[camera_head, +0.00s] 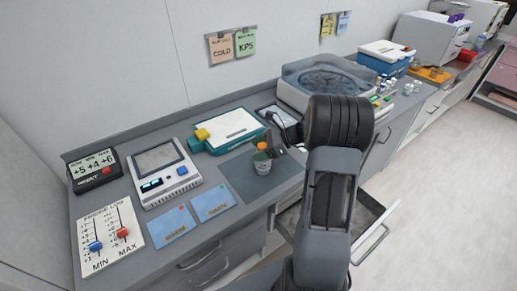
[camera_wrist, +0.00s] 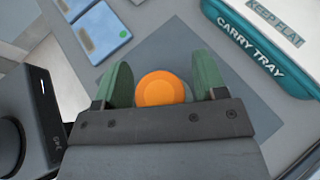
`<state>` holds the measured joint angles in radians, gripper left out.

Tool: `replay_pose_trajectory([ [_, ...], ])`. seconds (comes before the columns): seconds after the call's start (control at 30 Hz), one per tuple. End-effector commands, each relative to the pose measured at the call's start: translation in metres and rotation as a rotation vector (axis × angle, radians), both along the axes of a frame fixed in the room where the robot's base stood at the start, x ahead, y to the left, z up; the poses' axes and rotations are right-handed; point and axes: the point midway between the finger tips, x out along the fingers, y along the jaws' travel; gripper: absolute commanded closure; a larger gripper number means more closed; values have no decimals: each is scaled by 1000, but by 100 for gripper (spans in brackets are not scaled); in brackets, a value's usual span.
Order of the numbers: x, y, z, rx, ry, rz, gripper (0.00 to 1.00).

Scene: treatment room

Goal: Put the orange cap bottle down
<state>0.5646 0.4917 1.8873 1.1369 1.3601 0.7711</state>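The orange cap bottle (camera_head: 262,168) is upright over the dark grey mat (camera_head: 242,181) on the counter. I cannot tell whether its base touches the mat. In the wrist view its round orange cap (camera_wrist: 160,89) sits between the two green fingers of my gripper (camera_wrist: 162,90), seen from above. In the head view, my gripper (camera_head: 268,152) is at the bottle's upper part, partly hidden by my arm. The cap hides most of the bottle's body in the wrist view.
The teal carry tray (camera_head: 228,130) stands just behind the mat and also shows in the wrist view (camera_wrist: 262,48). Two blue cards (camera_head: 211,203) lie left of the mat. A scale (camera_head: 164,174) is farther left. An open drawer (camera_head: 372,232) juts out at right.

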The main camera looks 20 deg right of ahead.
Motion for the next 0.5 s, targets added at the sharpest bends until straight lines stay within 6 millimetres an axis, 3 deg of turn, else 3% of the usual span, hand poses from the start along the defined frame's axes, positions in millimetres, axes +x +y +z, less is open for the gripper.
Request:
replay_pose_trajectory([
  [0.3,0,0,5,0,-1,0,33],
  [0.5,-9,-24,14,-2,-2,-5,33],
])
